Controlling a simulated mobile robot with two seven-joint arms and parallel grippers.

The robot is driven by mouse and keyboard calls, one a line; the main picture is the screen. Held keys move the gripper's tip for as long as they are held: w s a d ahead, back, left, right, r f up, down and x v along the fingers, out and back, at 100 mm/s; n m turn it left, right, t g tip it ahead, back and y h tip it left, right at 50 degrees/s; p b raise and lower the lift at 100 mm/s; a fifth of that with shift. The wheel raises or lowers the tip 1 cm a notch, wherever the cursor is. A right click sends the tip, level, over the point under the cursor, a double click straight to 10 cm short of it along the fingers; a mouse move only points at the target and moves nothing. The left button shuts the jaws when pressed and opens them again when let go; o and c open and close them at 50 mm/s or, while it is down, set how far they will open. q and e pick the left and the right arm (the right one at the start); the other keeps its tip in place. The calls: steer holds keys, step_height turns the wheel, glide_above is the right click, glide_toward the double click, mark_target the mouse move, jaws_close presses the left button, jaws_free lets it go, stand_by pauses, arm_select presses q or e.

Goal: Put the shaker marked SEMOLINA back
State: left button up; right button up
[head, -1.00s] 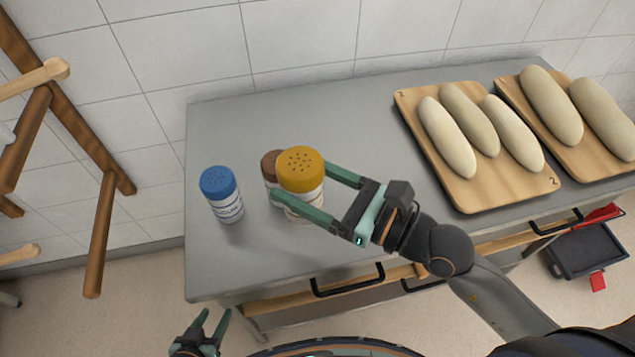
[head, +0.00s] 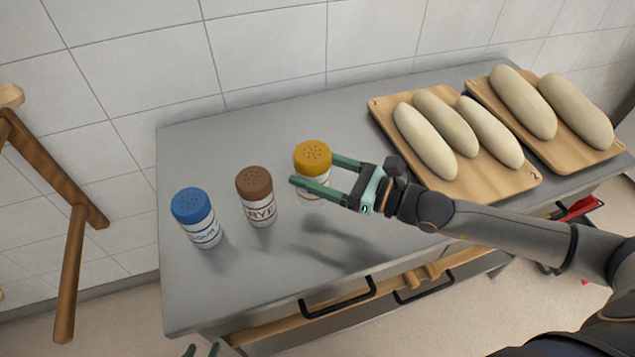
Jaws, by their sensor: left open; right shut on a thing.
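A shaker with a yellow-orange lid (head: 312,157) is at the right end of a row of three on the grey counter. Its white label is mostly covered by a finger, so I cannot read it. My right gripper (head: 316,174) is shut on this shaker from the right and holds it upright. I cannot tell whether its base touches the counter. A brown-lidded shaker marked RYE (head: 258,196) stands to its left, apart from it. A blue-lidded shaker (head: 197,217), its label seeming to read FLOUR, stands further left. Only the fingertips of my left gripper (head: 201,351) show at the bottom edge, apart and empty.
Two wooden boards with pale dough loaves lie at the right, the nearer one (head: 520,180) and the farther one (head: 603,155). The tiled wall closes the back. A wooden rack (head: 70,270) stands left of the counter. The counter's front left (head: 240,290) is clear.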

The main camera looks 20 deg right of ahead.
mark_target(317, 181)
steer(key=shift+w+d+f, duration=0.3)
steer(key=shift+w+f, duration=0.1)
steer(key=shift+f, duration=0.15)
steer(key=f, duration=0.3)
steer(key=shift+w+d+f+p, duration=0.15)
steer(key=shift+w+f+p, duration=0.05)
steer(key=shift+f+p, duration=0.1)
steer(key=shift+f, duration=0.2)
steer(key=o, duration=1.1)
steer(key=shift+f+b, duration=0.1)
steer(key=shift+b, duration=0.2)
steer(key=o, duration=0.4)
steer(key=shift+r, duration=0.2)
